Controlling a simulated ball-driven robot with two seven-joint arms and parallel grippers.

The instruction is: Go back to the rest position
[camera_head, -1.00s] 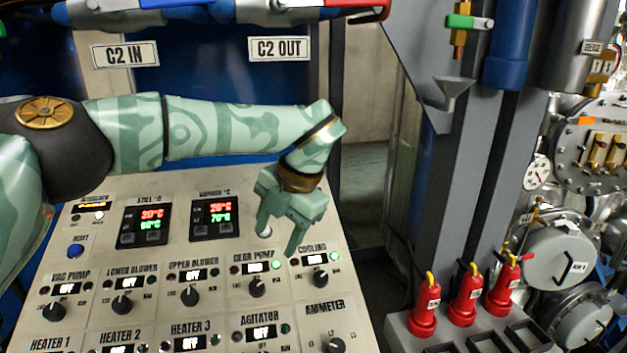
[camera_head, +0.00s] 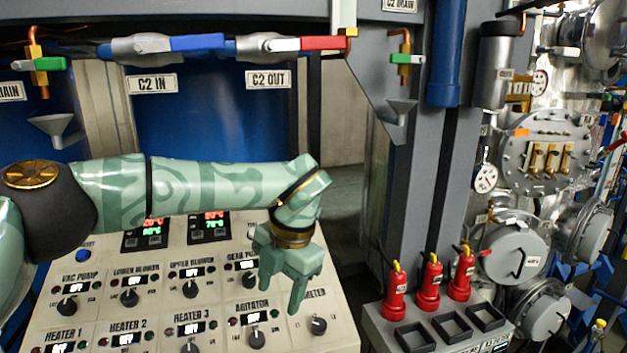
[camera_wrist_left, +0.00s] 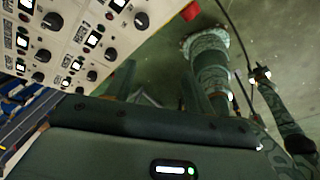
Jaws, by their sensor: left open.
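My left arm comes in from the left in the head view and reaches across the control panel (camera_head: 105,312). Its gripper (camera_head: 282,292) points down in front of the panel's right part, over the gear pump and ammeter area. The jaws are open and nothing shows between them. The gripper hides part of the panel's right side, including some of the cooling and ammeter labels. In the left wrist view the panel's knobs and switches (camera_wrist_left: 92,40) fill the upper left, apart from the dark fingers (camera_wrist_left: 155,92). My right gripper cannot be made out.
Three red extinguisher-like bottles (camera_head: 430,285) stand on a grey box with square holders (camera_head: 450,328) at the right. A grey column (camera_head: 428,170) rises behind. Pipes with blue and red valve handles (camera_head: 325,43) cross above the arm. Flanged vessels (camera_head: 548,150) fill the far right.

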